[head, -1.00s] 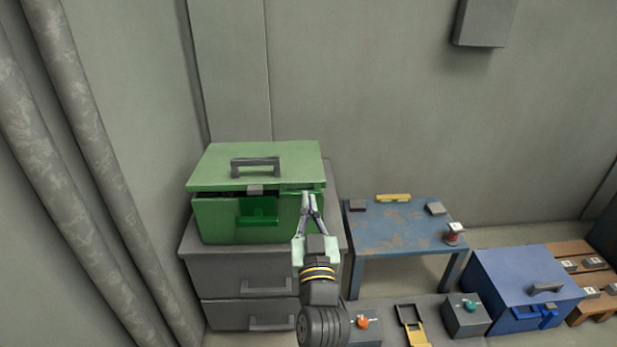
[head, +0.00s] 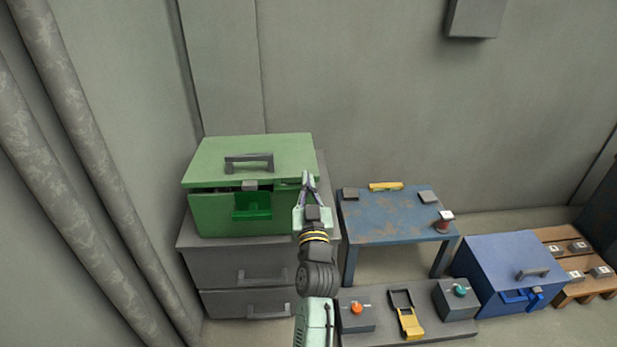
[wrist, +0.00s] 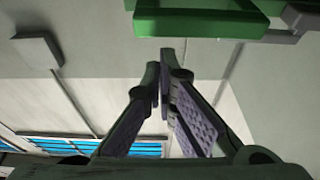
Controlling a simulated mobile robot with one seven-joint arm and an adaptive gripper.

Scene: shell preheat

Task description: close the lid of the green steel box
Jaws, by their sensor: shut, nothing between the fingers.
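The green steel box (head: 212,217) stands on a grey drawer cabinet at the left in the head view. Its lid (head: 205,159) is nearly down, with a dark gap along the front edge. The lid has a grey handle (head: 249,162) on top and a small grey latch piece at its front edge. A darker green catch (head: 252,207) sits on the box front. My gripper (head: 308,176) is shut and empty, its tips at the lid's front right corner; I cannot tell if they touch. In the wrist view the fingertips (wrist: 160,62) meet below a green part (wrist: 195,22).
The grey cabinet (head: 236,263) has two drawers. A worn blue table (head: 395,228) stands to the right. Low in front are switch boxes and a yellow buckle (head: 406,317). A blue box (head: 510,257) and a wooden pallet (head: 580,250) are farther right.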

